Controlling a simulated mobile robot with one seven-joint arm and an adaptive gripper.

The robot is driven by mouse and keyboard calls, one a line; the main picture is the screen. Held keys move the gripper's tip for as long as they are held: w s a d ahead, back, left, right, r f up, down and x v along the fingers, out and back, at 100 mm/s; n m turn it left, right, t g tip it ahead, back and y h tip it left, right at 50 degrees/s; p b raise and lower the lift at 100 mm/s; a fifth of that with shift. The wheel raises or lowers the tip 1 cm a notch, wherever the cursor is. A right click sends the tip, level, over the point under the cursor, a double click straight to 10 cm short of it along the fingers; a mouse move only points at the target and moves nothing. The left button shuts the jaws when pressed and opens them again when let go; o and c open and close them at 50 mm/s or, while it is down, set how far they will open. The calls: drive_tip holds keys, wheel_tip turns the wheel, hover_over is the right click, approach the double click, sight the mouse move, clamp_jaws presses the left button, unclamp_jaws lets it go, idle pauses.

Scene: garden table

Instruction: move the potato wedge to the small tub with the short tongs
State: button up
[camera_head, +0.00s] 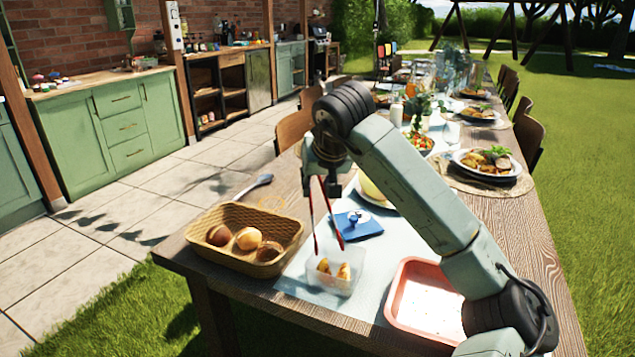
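My gripper (323,184) is above the near end of the table, holding the short tongs (331,217) with red arms pointing down. The tongs' arms are spread apart, their tips just over the back of the small clear tub (337,286). Golden pieces that look like potato wedges (344,271) lie in the tub. I cannot tell whether anything is between the tips; none shows there. A pink tray (392,312) stands right of the tub, with only small specks visible on its floor. My arm hides part of the tray and the table behind it.
A wicker basket (222,261) with several rolls stands left of the tub. A spoon (254,186) lies at the left edge. Plates of food (487,163) and glasses fill the far table.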

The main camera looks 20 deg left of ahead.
idle(0.4)
wheel_tip(320, 180, up, 10)
drive_tip(key=p, duration=0.7)
idle(0.5)
